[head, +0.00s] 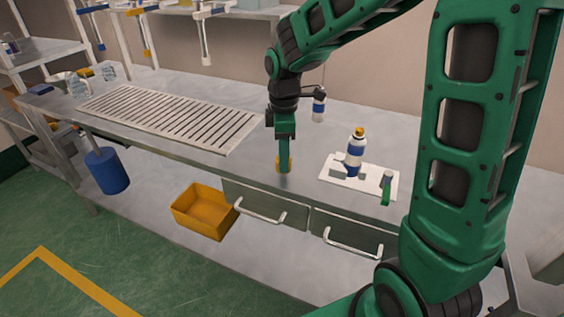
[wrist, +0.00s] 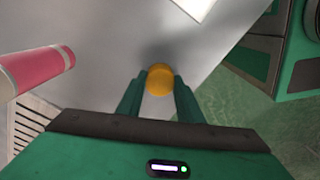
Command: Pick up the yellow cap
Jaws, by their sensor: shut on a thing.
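The yellow cap (wrist: 160,79) sits between the two green fingertips of my gripper (wrist: 158,84) in the wrist view. It also shows as a small yellow patch (head: 290,164) behind the fingers in the head view. My gripper (head: 284,165) points down and is shut on the cap, at or just above the grey worktop near its front edge. The fingers hide part of the cap in the head view, so I cannot tell whether it touches the table.
A white board (head: 335,184) to the right holds a blue-and-white can (head: 354,155) with a yellow top and a green-handled tool (head: 387,186). A slotted grate (head: 165,117) lies left. A red cylinder (wrist: 35,70) shows in the wrist view. A yellow bin (head: 203,212) sits below.

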